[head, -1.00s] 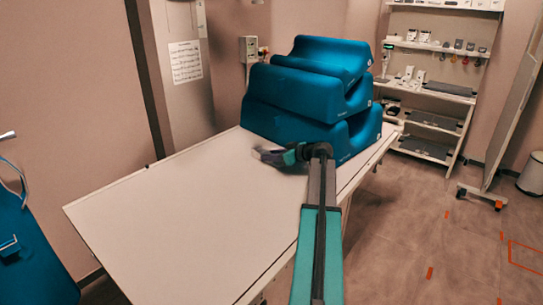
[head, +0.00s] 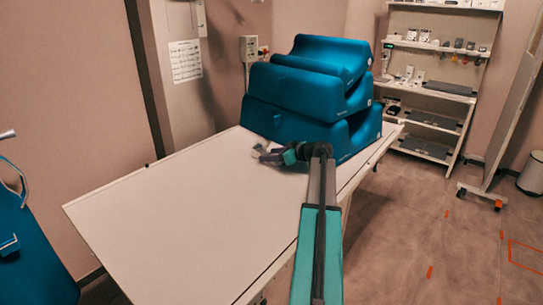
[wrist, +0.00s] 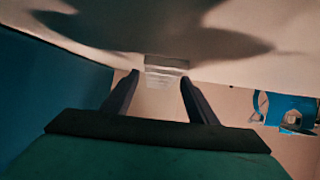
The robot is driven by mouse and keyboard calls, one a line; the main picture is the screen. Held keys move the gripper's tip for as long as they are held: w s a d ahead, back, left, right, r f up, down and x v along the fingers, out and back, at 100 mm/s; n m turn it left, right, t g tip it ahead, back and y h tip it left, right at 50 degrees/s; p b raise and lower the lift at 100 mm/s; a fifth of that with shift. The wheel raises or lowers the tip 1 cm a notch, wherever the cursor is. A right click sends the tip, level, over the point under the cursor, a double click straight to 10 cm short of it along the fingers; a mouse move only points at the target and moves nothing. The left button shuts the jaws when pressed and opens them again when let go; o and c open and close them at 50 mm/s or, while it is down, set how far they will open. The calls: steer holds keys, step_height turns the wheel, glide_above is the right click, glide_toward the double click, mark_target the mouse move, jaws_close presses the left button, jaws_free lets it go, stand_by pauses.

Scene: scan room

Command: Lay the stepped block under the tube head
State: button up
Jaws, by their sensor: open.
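The stepped block (wrist: 166,66) is small and pale grey with several steps. In the wrist view it shows at the fingertips, against the pale tabletop. In the head view a small grey shape at my gripper's tip (head: 257,150) looks like the same block. My gripper (wrist: 160,76) is open, its two dark fingers on either side of the block's near part; I cannot tell whether they touch it. I cannot make out the tube head in either view.
The long white table (head: 180,215) is bare at its near and left parts. Stacked blue cushions (head: 305,90) fill its far end, close to my gripper. A blue chair (head: 30,250) stands at left, shelves (head: 435,90) at back right.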

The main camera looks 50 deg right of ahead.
steer(key=shift+s+r, duration=0.1)
steer(key=shift+r, duration=0.05)
steer(key=b+v, duration=0.1)
steer(key=v, duration=1)
steer(key=shift+s, duration=0.4)
